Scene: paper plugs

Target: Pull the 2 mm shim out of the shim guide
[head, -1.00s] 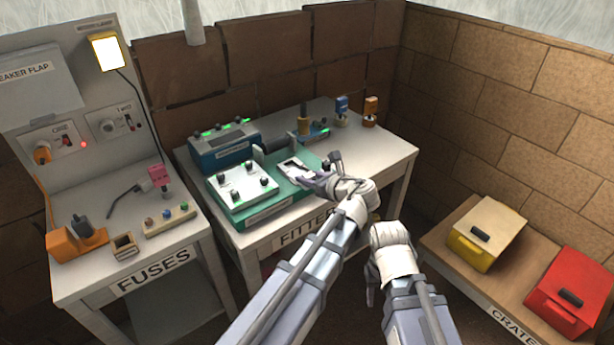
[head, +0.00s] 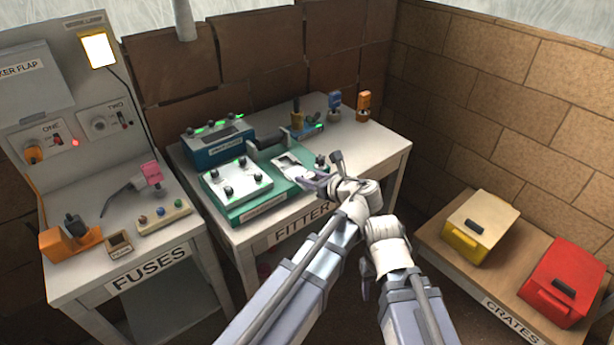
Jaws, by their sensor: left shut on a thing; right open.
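The shim guide looks to be the pale slotted piece (head: 289,163) on the green base (head: 262,208) of the FITTER table, in the head view. My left gripper (head: 324,173) is at the right end of this piece, close to the table's front edge. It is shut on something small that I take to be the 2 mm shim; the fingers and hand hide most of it. I cannot tell how much of the shim is still inside the guide. My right gripper (head: 364,282) is open and empty, low in front of the table.
A white plate with black knobs (head: 236,185) sits left of the guide, with a blue box (head: 219,145) behind. The FUSES bench (head: 135,235) is at left. Yellow (head: 482,228) and red (head: 564,282) crates stand at right.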

